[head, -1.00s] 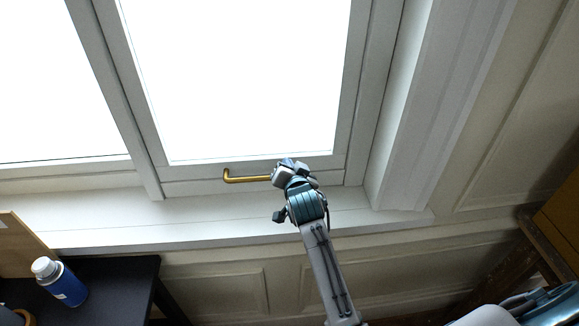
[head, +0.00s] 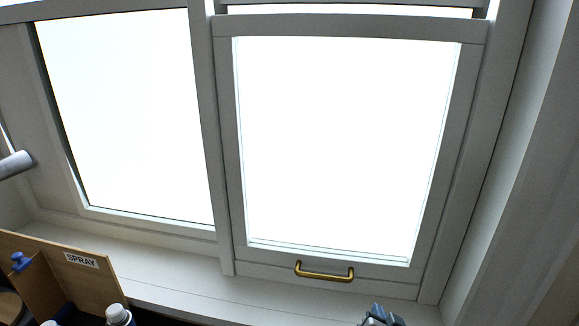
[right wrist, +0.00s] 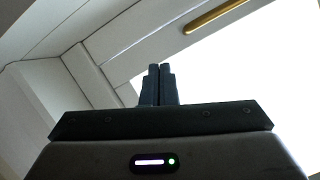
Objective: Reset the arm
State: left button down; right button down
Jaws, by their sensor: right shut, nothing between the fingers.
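My right gripper (right wrist: 158,85) is shut with its dark fingers together and nothing between them. In the head view only a small part of the right gripper or wrist (head: 380,317) shows, at the bottom edge. It sits below and to the right of the brass handle (head: 324,274) on the window's bottom rail. In the right wrist view the handle (right wrist: 214,16) is at the top, apart from the fingertips. My left gripper is not in view.
The white-framed window (head: 228,140) fills most of the head view above a pale sill (head: 180,290). At lower left are a wooden board with a SPRAY label (head: 82,260) and a white-capped bottle (head: 118,315). A grey cylinder (head: 14,164) shows at the left edge.

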jog(key=s+d+f+n+g+y, duration=0.15)
jog(key=s+f+n+g, duration=0.3)
jog(key=s, duration=0.85)
jog(key=s+d+f+n+g, duration=0.2)
jog(key=s+f+n+g, duration=0.3)
jog(key=s, duration=0.8)
jog(key=s+d+f+m+g+b, duration=0.15)
jog(key=f+b, duration=0.25)
jog(key=f, duration=1.7)
jog(key=d+f+g+b, duration=0.15)
jog(key=f+b, duration=0.25)
jog(key=f, duration=1.7)
jog(key=s+f+b, duration=0.3)
jog(key=s+f, duration=0.6)
jog(key=f, duration=0.2)
jog(key=s+d+f+b, duration=0.1)
jog(key=s+f+b, duration=0.2)
jog(key=s+f, duration=0.6)
notch_tip(320, 180, down, 3)
jog(key=shift+d+f+b, duration=0.1)
jog(key=shift+d+b, duration=0.1)
jog(key=shift+b, duration=0.1)
jog(key=shift+s, duration=0.1)
